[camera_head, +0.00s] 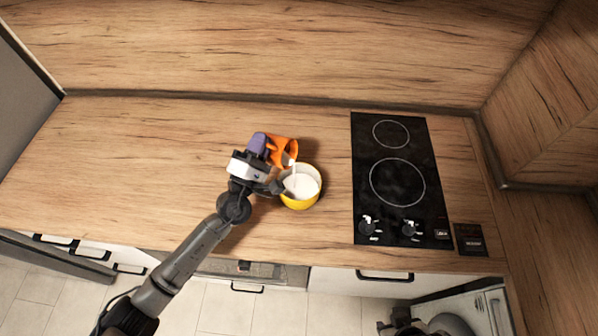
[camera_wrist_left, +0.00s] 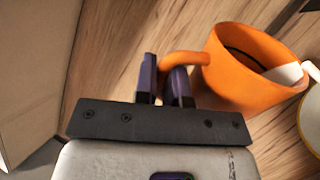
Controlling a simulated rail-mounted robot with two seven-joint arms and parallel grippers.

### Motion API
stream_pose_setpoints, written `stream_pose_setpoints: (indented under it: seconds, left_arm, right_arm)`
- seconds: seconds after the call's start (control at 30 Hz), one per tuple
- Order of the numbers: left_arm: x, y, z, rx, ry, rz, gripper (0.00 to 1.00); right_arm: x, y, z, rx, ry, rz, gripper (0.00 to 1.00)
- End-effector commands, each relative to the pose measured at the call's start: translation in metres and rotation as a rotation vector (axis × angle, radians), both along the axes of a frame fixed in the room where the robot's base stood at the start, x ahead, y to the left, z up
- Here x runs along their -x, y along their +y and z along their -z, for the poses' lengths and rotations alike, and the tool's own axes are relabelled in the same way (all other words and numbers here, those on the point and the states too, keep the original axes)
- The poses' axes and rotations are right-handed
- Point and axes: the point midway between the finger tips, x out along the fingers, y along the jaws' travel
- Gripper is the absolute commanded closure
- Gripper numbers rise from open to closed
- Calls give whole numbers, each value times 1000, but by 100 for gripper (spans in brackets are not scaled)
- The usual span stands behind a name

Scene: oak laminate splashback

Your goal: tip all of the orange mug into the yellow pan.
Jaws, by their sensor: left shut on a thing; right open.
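My left gripper (camera_head: 266,150) is shut on the handle of the orange mug (camera_head: 285,151). The left wrist view shows the purple fingers (camera_wrist_left: 163,80) on either side of the handle of the mug (camera_wrist_left: 245,75). The mug is tilted with its mouth toward the yellow pan (camera_head: 304,205), up and left of it in the head view. A white stream runs from the mug's lip into the pan, which holds white contents (camera_head: 301,186). Part of the pan's rim (camera_wrist_left: 304,128) shows in the left wrist view. My right gripper (camera_head: 392,325) is low at the bottom edge, open and away from the counter objects.
A black hob (camera_head: 398,150) with two rings and knobs lies right of the pan, with a gap of bare wood between. The wooden counter (camera_head: 130,170) is clear to the left. The splashback (camera_head: 250,50) rises behind.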

Motion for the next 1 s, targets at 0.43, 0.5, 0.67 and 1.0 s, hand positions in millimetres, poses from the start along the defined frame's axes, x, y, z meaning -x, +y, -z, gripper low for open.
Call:
stream_pose_setpoints:
  seconds: [0.43, 0.5, 0.67, 1.0]
  left_arm:
    - [5, -9, -5, -40, -32, -1, 100]
    - [5, -9, -5, -47, -37, -2, 100]
    - [5, -11, -6, -60, -46, -2, 100]
    - [8, -14, -8, -92, -68, -2, 100]
  right_arm:
    - [0, -2, -6, 7, 0, -5, 57]
    - [0, -2, -6, 7, 0, -4, 57]
    - [0, -2, -7, 5, 0, -4, 57]
    - [0, 1, -10, -2, 0, 1, 57]
